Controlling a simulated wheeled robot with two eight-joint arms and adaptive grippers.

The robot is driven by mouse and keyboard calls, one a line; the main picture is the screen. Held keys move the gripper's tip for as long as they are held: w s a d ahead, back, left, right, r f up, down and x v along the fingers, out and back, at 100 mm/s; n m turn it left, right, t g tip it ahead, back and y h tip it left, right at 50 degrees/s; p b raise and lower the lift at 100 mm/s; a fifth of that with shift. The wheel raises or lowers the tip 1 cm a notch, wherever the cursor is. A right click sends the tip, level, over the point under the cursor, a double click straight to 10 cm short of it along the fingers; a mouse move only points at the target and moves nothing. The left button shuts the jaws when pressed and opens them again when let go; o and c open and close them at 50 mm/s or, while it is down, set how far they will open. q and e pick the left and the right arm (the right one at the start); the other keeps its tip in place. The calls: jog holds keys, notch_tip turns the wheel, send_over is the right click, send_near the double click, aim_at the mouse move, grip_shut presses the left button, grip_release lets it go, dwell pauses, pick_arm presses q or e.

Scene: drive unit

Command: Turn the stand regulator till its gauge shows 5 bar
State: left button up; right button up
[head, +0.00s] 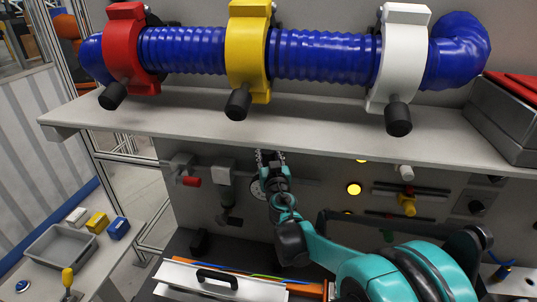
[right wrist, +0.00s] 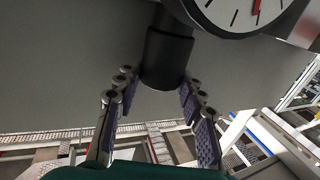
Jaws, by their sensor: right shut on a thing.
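The regulator's black knob (right wrist: 168,55) hangs down at the top centre of the right wrist view. The gauge (right wrist: 236,14) shows beside it, a white dial with black marks and a red needle, cut off by the top edge. I cannot read its value. In the head view the gauge (head: 257,189) is a small pale disc under the shelf, partly behind my arm. My right gripper (right wrist: 158,82) has its fingers on both sides of the knob's lower end and is shut on it. In the head view the right gripper (head: 270,158) is under the shelf edge. My left gripper is out of view.
The shelf (head: 300,140) overhangs the panel, carrying a blue hose (head: 320,55) with red, yellow and white clamps. A lit yellow lamp (head: 354,189) and a yellow valve (head: 407,205) are to the right.

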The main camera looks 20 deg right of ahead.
jog(key=shift+w+a+m+g+h, duration=0.1)
jog(key=shift+a+m+g+h, duration=0.2)
jog(key=shift+m+h, duration=0.35)
jog(key=shift+d+m+g+h+b, duration=0.15)
jog(key=shift+m+g+h, duration=0.25)
jog(key=shift+h, duration=0.4)
jog(key=shift+a+m+g+h+b, duration=0.1)
jog(key=shift+m+g+h+b, duration=0.15)
jog(key=shift+m+h, duration=0.35)
jog(key=o, duration=1.2)
jog(key=v, duration=1.2)
